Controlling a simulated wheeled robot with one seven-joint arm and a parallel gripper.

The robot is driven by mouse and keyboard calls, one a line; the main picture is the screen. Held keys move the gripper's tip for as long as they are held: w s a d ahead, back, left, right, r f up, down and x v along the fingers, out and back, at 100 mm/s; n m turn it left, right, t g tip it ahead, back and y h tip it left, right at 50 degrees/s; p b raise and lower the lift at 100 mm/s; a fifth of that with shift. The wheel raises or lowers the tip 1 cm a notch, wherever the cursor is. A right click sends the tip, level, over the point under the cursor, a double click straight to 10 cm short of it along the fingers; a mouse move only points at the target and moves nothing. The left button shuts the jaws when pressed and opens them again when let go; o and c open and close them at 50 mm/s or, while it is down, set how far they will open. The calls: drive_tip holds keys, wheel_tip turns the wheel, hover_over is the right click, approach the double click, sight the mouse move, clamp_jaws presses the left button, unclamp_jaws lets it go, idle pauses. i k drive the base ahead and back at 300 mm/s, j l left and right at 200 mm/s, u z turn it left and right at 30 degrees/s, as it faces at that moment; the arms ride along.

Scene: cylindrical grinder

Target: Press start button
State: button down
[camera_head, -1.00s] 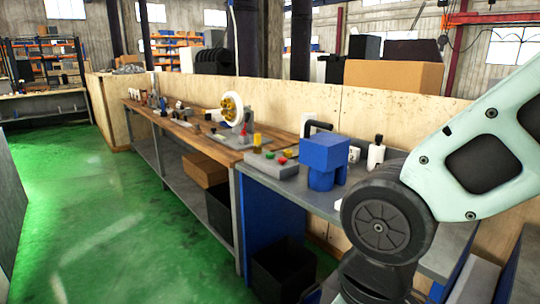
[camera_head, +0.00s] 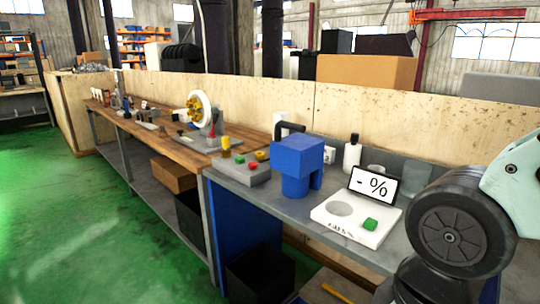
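A grey control box (camera_head: 240,174) sits on the metal bench, with a green button (camera_head: 239,159), a red button (camera_head: 252,166) and yellow parts on top. Further right on the same bench is a white device (camera_head: 345,228) with a round recess and a green button (camera_head: 370,224). A tilted display (camera_head: 374,186) reading "- %" stands behind it. I cannot tell from labels which button is the start button. My arm shows at the right edge, but my gripper is out of view.
A blue block-shaped unit (camera_head: 297,160) stands between the control box and the white device. A white bottle (camera_head: 352,154) and a clear container (camera_head: 376,172) are behind. A wooden bench (camera_head: 165,128) with a white wheel runs left. Green floor (camera_head: 90,230) is open at left.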

sight(238, 160)
drive_tip(key=i+j+z, duration=0.45)
drive_tip(key=j, duration=0.2)
drive_tip(key=i+j+z, duration=0.2)
drive_tip(key=j, duration=0.15)
drive_tip(key=i+j, duration=0.15)
drive_tip(key=j, duration=0.2)
drive_tip(key=i+j, duration=0.15)
drive_tip(key=j, duration=0.25)
drive_tip(key=i+j+z, duration=0.1)
drive_tip(key=j, duration=0.25)
drive_tip(key=i+j, duration=0.15)
drive_tip(key=j, duration=0.2)
drive_tip(key=i+j, duration=0.15)
drive_tip(key=j, duration=0.25)
